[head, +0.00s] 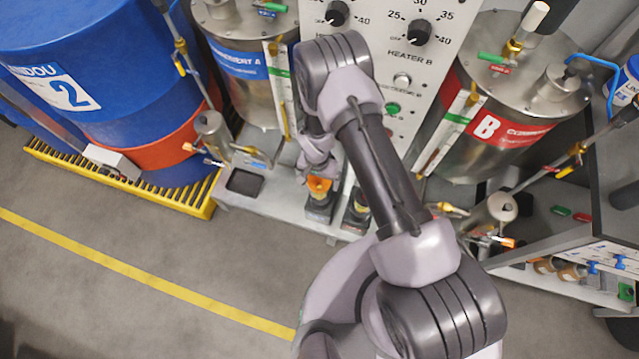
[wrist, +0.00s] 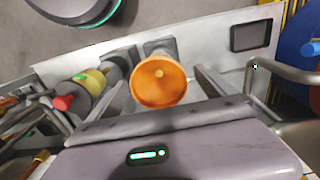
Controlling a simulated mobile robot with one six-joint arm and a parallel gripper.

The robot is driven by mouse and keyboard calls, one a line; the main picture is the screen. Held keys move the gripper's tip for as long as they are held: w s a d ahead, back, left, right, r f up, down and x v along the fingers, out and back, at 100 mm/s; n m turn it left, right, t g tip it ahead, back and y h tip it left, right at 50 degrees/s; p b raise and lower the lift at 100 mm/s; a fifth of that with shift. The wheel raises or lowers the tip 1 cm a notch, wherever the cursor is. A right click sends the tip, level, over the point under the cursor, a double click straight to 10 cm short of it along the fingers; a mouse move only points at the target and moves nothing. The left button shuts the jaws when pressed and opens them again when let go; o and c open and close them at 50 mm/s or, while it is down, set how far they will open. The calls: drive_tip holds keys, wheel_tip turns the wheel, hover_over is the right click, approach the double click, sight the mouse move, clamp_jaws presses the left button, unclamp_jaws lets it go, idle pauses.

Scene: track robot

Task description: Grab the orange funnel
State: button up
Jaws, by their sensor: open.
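The orange funnel (head: 319,187) sits on a dark holder on the white ledge in front of the heater panel. In the wrist view the funnel (wrist: 158,84) shows its round wide mouth toward the camera. My gripper (head: 317,172) is right at the funnel in the head view, partly covering it. In the wrist view my gripper (wrist: 162,88) is open, with one finger on the left of the funnel and one on the right. Gaps show between the funnel and both fingers. I cannot tell how far the fingertips reach along its depth.
A dark holder with a yellow and red part (wrist: 85,88) stands beside the funnel. A dark square recess (head: 244,182) lies on the ledge. Steel tank A (head: 245,95) and tank B (head: 490,125) flank the heater panel (head: 405,75). A blue drum (head: 110,45) stands left.

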sight(319, 187)
drive_tip(key=f, duration=0.2)
drive_tip(key=f+b, duration=0.1)
drive_tip(key=shift+d+f, duration=0.2)
drive_tip(key=shift+f, duration=0.15)
drive_tip(key=shift+r, duration=0.15)
